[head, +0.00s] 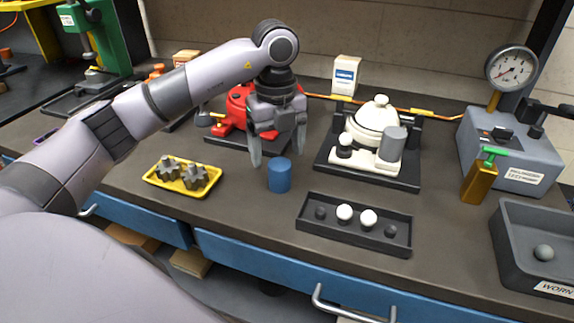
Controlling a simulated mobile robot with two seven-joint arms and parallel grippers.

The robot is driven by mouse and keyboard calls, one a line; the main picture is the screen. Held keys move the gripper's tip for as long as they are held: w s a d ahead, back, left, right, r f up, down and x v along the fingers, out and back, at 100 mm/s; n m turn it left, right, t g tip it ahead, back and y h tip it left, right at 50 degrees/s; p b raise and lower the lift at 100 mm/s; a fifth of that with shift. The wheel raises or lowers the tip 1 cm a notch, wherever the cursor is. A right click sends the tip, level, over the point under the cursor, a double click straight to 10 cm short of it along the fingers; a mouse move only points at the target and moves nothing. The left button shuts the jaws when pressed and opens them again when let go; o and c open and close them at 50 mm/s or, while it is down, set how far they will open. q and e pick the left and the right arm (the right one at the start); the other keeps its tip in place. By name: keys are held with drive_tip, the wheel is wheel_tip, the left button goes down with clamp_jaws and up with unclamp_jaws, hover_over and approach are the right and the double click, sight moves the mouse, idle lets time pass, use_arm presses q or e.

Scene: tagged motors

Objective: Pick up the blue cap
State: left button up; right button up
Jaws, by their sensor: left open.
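The blue cap (279,175) is a short upright cylinder on the dark bench top, near the middle of the head view. My left gripper (278,157) is above and just behind it, pointing down. Its fingers are spread apart and nothing is between them. The left finger hangs to the left of the cap and the right finger is near its upper right; I cannot tell whether either touches it. My right gripper is not in view.
A yellow tray (163,184) with grey parts lies left of the cap. A black tray (329,232) with small balls lies right-front. Behind are a red motor (231,117) and a white motor (372,122) on dark bases. A grey bin (508,245) stands far right.

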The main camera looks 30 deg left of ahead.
sight(279, 163)
use_arm(q)
wheel_tip(279, 163, down, 6)
drive_tip(key=shift+w+d+f+p, duration=0.1)
drive_tip(key=shift+d+f+p, duration=0.05)
drive_tip(key=shift+p, duration=0.3)
drive_tip(key=c, duration=1.1)
